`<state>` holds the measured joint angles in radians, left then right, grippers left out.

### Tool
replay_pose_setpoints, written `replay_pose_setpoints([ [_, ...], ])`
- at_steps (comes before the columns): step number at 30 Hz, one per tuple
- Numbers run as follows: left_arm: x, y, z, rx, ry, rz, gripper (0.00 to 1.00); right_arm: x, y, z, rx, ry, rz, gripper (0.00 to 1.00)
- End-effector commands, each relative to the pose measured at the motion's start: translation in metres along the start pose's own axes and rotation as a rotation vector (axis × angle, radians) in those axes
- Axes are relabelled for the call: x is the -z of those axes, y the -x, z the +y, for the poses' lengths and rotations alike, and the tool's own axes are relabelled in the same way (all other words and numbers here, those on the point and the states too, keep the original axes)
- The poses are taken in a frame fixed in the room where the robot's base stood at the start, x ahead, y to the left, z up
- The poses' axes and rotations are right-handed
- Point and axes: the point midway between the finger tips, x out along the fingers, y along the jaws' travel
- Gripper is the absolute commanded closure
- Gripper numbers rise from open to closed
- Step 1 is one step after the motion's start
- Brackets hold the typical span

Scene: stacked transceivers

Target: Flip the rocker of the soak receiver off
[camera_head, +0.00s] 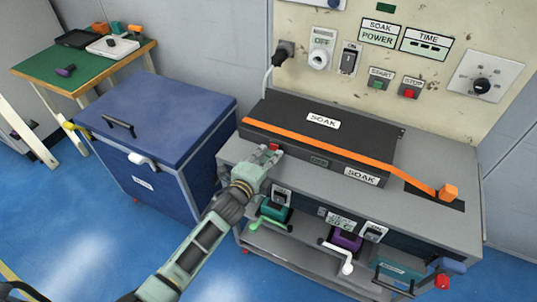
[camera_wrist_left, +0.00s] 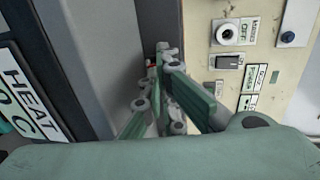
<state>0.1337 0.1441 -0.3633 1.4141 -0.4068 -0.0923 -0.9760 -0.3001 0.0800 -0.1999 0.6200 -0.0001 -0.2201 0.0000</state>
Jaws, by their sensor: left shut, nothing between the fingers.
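The soak receiver (camera_head: 300,128) is a flat dark box on the grey bench, with white SOAK labels and an orange strap across it. A small red part (camera_head: 274,147), which looks like its rocker, shows at the left end of its front face. My left gripper (camera_head: 268,157) is shut and empty, its fingertips right at the red part; I cannot tell whether they touch. In the left wrist view the shut fingers (camera_wrist_left: 163,62) hide most of the red part (camera_wrist_left: 152,66), so its tilt is not readable. My right gripper is not in view.
The grey bench (camera_head: 440,215) has a lower shelf with teal and purple items. A wall panel (camera_head: 440,25) with plug, switches and START/STOP buttons stands behind. A blue chest (camera_head: 165,110) stands left, close to my arm. A green-topped table (camera_head: 85,70) is farther back.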

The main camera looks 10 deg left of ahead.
Motion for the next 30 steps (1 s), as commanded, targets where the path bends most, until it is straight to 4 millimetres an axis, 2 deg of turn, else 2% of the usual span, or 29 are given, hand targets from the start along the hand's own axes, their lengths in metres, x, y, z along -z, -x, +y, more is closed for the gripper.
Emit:
replay_pose_setpoints([
  [5,0.000,-0.002,0.004,0.013,0.001,0.000,1.00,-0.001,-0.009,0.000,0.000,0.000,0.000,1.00],
  [11,0.001,-0.007,0.011,0.079,0.003,0.001,1.00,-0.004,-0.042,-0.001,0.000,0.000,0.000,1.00],
  [13,0.000,-0.006,0.002,0.082,0.002,0.001,1.00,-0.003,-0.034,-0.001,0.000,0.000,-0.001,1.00],
  [20,0.000,-0.003,0.002,0.080,0.001,0.001,1.00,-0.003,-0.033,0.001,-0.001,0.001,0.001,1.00],
  [26,0.000,0.022,0.005,0.078,0.000,0.001,1.00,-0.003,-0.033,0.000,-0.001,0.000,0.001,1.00],
  [30,0.000,0.054,0.009,0.076,0.001,0.000,1.00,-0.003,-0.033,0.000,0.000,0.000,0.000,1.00],
])
